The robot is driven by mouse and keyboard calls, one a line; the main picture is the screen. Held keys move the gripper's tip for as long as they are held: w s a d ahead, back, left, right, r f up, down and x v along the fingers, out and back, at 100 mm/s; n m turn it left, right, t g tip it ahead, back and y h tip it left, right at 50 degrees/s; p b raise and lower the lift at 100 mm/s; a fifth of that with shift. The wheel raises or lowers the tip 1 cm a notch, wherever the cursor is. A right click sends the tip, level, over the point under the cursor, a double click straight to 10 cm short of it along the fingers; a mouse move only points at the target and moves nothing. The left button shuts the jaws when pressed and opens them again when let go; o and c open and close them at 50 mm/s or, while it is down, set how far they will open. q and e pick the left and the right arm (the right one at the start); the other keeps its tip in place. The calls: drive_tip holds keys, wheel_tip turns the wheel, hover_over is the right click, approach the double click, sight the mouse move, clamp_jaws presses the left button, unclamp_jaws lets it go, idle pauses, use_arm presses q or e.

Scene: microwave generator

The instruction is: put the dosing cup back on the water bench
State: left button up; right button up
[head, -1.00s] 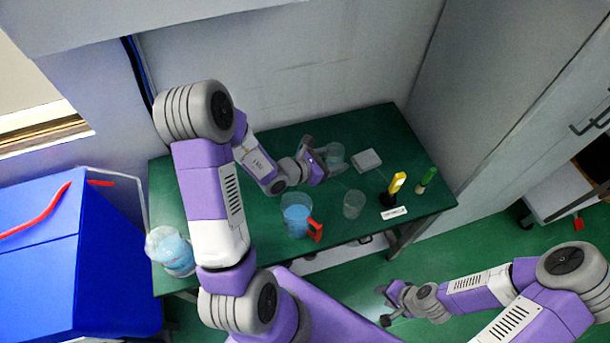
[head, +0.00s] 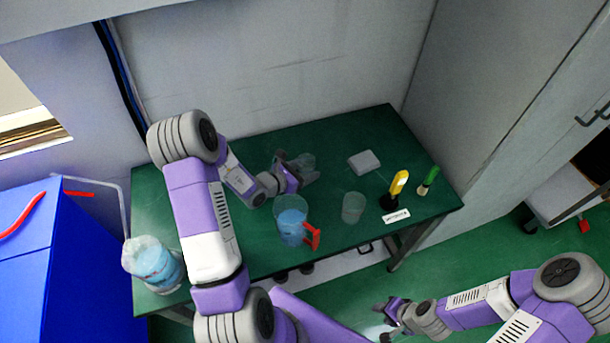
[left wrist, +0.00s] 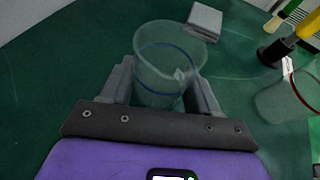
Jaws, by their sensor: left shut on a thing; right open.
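The dosing cup, a clear cup with a blue ring, is in the left wrist view (left wrist: 168,62), between the fingers of my left gripper (left wrist: 160,88). In the head view the cup (head: 306,163) shows faintly at the tips of my left gripper (head: 298,172), over the green water bench (head: 345,135). The left gripper is shut on the cup, which looks upright. I cannot tell whether its base touches the bench. My right gripper (head: 388,318) is open and empty, low in front of the bench, away from the cup.
A blue-filled pitcher with red handle (head: 292,222) and another clear cup (head: 353,207) stand near the front. A grey block (head: 364,161), a yellow tool (head: 398,183), a green-handled brush (head: 428,181) and a white label (head: 396,216) are right. A jug (head: 153,262) stands at the left end.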

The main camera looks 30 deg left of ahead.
use_arm(q)
wheel_tip(320, 180, down, 2)
drive_tip(key=shift+f, duration=0.1)
drive_tip(key=shift+f+b, duration=0.1)
drive_tip(key=shift+b, duration=0.3)
drive_tip(key=o, duration=1.1)
drive_tip(key=shift+r, duration=0.2)
